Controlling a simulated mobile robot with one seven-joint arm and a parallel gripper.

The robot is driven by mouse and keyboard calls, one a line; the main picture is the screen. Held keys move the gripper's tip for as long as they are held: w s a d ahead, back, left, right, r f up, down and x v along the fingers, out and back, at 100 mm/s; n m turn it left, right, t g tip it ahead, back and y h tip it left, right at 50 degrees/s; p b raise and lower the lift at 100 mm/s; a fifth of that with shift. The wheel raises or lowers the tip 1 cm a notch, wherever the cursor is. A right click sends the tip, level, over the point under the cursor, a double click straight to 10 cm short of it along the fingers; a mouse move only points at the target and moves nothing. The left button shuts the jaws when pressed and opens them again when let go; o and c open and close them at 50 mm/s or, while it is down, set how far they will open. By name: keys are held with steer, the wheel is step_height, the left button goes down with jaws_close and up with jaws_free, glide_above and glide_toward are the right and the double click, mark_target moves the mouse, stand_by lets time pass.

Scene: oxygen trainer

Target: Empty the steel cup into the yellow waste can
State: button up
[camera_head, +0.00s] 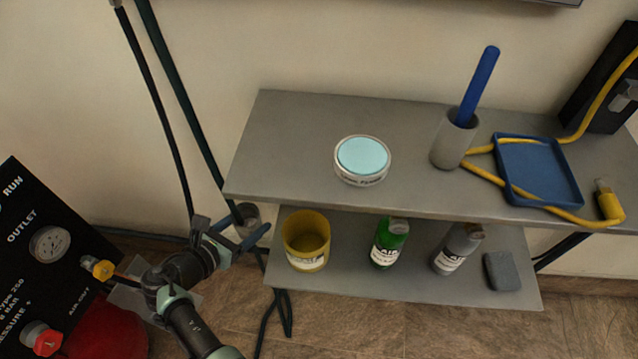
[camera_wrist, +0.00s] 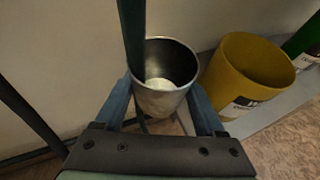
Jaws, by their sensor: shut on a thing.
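My gripper (camera_wrist: 162,108) is shut on the steel cup (camera_wrist: 158,100), with one blue finger on each side of it. The cup is upright in the wrist view and something pale lies at its bottom. In the head view the cup (camera_head: 247,214) is small and partly hidden by my gripper (camera_head: 240,235). The yellow waste can (camera_head: 306,243) stands upright on the lower shelf, a little to the right of the cup. It also shows in the wrist view (camera_wrist: 245,75), to the right of the cup and apart from it. Its inside looks empty in the head view.
The upper shelf (camera_head: 290,130) overhangs the lower shelf (camera_head: 340,275). A green bottle (camera_head: 388,243) and a grey bottle (camera_head: 456,249) stand right of the can. Dark hoses (camera_head: 190,110) hang close to the cup. A black panel (camera_head: 50,250) stands at the left.

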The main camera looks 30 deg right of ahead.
steer(key=shift+d+r, duration=0.1)
steer(key=shift+r, duration=0.05)
steer(key=shift+s+d+r+m+p, duration=0.1)
steer(key=shift+s+r+m+p, duration=0.15)
steer(key=shift+p, duration=0.5)
steer(key=m+y+p, duration=0.1)
steer(key=s+d+t+p, duration=0.1)
steer(key=p, duration=0.1)
steer(key=shift+d+r+m+y, duration=0.15)
steer(key=shift+r+m+y, duration=0.2)
steer(key=shift+r+y, duration=0.05)
step_height(320, 180, up, 6)
steer(key=s+d+m+t+y+p, duration=0.2)
steer(key=m+t+y+p, duration=0.1)
steer(key=m+t, duration=0.1)
steer(key=shift+r+m+y, duration=0.2)
steer(key=shift+m+y, duration=0.1)
steer(key=shift+m, duration=0.1)
